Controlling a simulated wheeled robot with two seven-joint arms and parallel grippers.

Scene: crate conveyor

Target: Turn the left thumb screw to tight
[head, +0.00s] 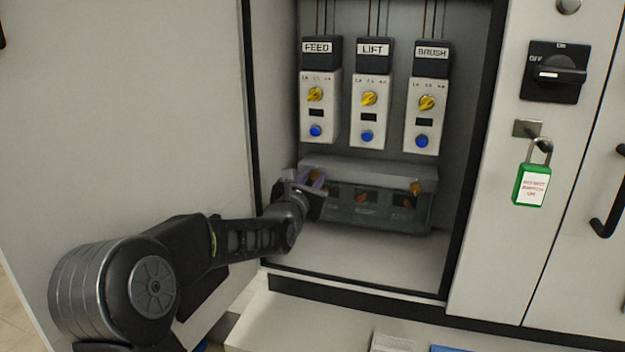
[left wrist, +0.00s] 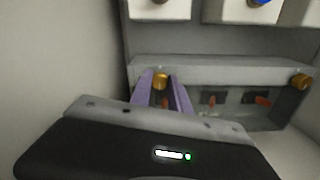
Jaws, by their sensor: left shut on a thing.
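The left thumb screw (left wrist: 160,80) is a brass knob at the upper left of a grey cover with a clear front (head: 375,213), low in the cabinet. My left gripper (head: 317,180) reaches in from the left and is shut on this screw. In the left wrist view its two purple fingers (left wrist: 162,88) stand on either side of the knob. In the head view the gripper mostly hides the screw. I cannot tell whether it is tight. The right thumb screw (head: 416,187) is free; it also shows in the left wrist view (left wrist: 299,82). My right gripper is not in view.
Behind the clear front are dark switches with red-orange levers (head: 361,196). Above are the FEED (head: 331,120), LIFT (head: 382,125) and BRUSH (head: 411,130) modules. An open door panel (head: 150,100) stands close on the left. The cabinet floor (head: 350,257) is clear.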

